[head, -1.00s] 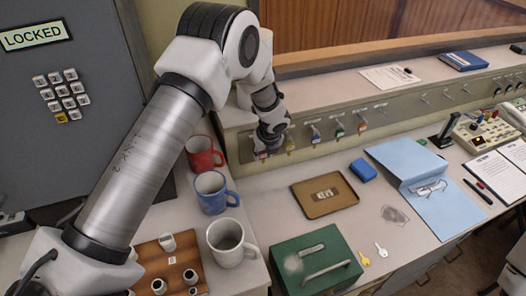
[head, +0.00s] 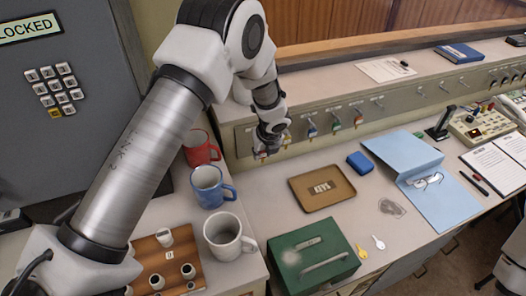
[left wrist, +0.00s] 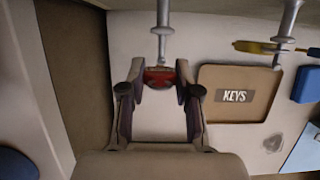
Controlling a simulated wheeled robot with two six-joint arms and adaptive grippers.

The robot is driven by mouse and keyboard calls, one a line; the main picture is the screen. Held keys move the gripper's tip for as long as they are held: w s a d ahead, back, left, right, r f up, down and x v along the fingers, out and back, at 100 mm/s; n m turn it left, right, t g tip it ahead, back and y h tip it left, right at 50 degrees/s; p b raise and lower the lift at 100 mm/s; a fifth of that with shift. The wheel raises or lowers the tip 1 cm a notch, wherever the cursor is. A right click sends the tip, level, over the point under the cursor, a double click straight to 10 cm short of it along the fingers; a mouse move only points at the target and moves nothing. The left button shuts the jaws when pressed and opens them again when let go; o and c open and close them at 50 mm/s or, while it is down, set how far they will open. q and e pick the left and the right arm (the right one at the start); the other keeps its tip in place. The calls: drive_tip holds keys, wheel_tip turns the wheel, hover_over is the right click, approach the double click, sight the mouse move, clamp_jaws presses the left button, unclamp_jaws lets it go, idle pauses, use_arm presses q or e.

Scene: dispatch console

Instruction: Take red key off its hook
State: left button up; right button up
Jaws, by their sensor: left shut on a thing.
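My left gripper (head: 265,150) is low at the left end of the hook rail (head: 300,130) in the head view. In the left wrist view its two fingers (left wrist: 159,88) are shut on the red key's tag (left wrist: 159,76). A metal hook (left wrist: 162,32) ends right at the top of the red tag. I cannot tell whether the key still hangs on it; its lower part is hidden. A yellow-tagged key (left wrist: 256,47) is at the neighbouring hook (left wrist: 286,38). The brown KEYS tray (head: 300,201) lies on the desk to the right of the gripper. My right gripper is not in view.
Other tagged keys (head: 335,122) hang further right on the rail. Red (head: 198,146), blue (head: 207,184) and white (head: 222,234) mugs stand left. A green box (head: 310,257), blue block (head: 361,163) and blue folder (head: 430,185) are on the desk.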

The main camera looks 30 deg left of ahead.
use_arm(q)
drive_tip(key=shift+s+d+r+p, duration=0.2)
drive_tip(key=shift+s+d+r, duration=0.15)
drive_tip(key=shift+s+d, duration=0.25)
drive_tip(key=shift+s+d+r+p, duration=0.15)
drive_tip(key=shift+s+d+r, duration=0.15)
drive_tip(key=shift+s+d, duration=0.3)
drive_tip(key=shift+s+d+r+p, duration=0.2)
drive_tip(key=shift+s+d+r, duration=0.15)
drive_tip(key=shift+s+d, duration=0.25)
